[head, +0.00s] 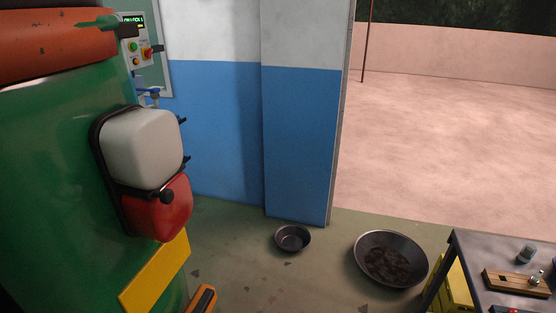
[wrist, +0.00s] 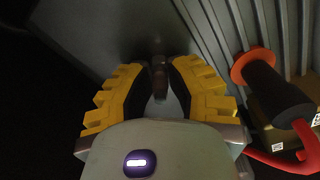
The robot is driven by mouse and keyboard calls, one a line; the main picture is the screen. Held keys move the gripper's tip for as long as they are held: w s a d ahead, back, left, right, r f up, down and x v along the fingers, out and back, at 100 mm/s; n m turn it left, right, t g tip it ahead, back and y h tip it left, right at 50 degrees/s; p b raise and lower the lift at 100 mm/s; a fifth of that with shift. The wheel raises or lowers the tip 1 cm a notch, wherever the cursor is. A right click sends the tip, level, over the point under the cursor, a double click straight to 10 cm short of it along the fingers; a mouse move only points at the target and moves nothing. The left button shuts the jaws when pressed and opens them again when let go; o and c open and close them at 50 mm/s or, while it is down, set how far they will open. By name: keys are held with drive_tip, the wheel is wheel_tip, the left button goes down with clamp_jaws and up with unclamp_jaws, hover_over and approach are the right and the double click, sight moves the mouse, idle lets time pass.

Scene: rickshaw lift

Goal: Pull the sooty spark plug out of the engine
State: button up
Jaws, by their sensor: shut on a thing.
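In the wrist view my gripper (wrist: 159,88), with yellow ribbed fingers and dark pads, is closed around a small, dark brown, upright piece that I take to be the sooty spark plug (wrist: 159,72). Only a narrow part of it shows between the fingertips; the rest is hidden by the pads and shadow. A grey surface lies right behind it, with ribbed metal to the right. I cannot tell whether the plug is still seated in the engine. The head view shows neither my gripper nor the engine clearly.
In the wrist view a black grip with a red flange (wrist: 270,85) stands close at right. In the head view a workbench (head: 470,260) holds a wooden block (head: 505,284). A small bowl (head: 292,238) and a wide pan (head: 391,259) lie on the floor; an open doorway is behind.

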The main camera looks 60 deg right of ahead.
clamp_jaws()
drive_tip(key=shift+s, duration=0.1)
drive_tip(key=shift+b+v, duration=0.35)
drive_tip(key=shift+v, duration=1.7)
drive_tip(key=v, duration=0.5)
